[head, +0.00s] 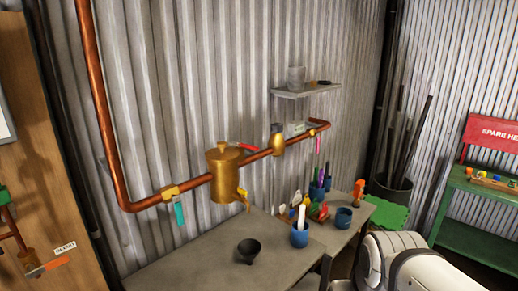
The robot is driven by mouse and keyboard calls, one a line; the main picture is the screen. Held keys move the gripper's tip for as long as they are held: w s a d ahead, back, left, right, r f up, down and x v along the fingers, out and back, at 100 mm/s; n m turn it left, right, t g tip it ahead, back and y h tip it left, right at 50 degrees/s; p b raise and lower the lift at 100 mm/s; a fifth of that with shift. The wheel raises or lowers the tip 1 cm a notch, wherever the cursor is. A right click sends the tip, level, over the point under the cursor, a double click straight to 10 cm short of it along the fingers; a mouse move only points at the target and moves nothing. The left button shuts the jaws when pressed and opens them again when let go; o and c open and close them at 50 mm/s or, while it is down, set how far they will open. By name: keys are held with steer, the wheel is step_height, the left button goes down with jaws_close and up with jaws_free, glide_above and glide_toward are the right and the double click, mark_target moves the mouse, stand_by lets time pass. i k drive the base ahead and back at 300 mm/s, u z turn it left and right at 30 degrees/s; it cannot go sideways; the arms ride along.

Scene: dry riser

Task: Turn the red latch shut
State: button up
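A small red lever, which looks like the red latch (248,147), sticks out to the right near the top of the brass canister (224,178). The canister hangs on the copper pipe (165,197) along the corrugated wall. The lever is small here, and I cannot tell whether it is turned shut. A yellow tap (243,196) sits low on the canister's right side. My gripper is not in view; only a white part of my arm shows at the bottom right, well apart from the canister.
A grey table (205,262) below the pipe holds a black cup (248,251) and a blue cup (299,236). Brass fittings with a teal tag (179,213) are on the pipe. A shelf (305,91) and green bench (470,240) stand farther right.

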mark_target(238, 145)
steer(key=u, duration=0.65)
steer(key=k, duration=0.1)
steer(key=z, duration=1.2)
steer(key=i, duration=1)
steer(key=u, duration=0.5)
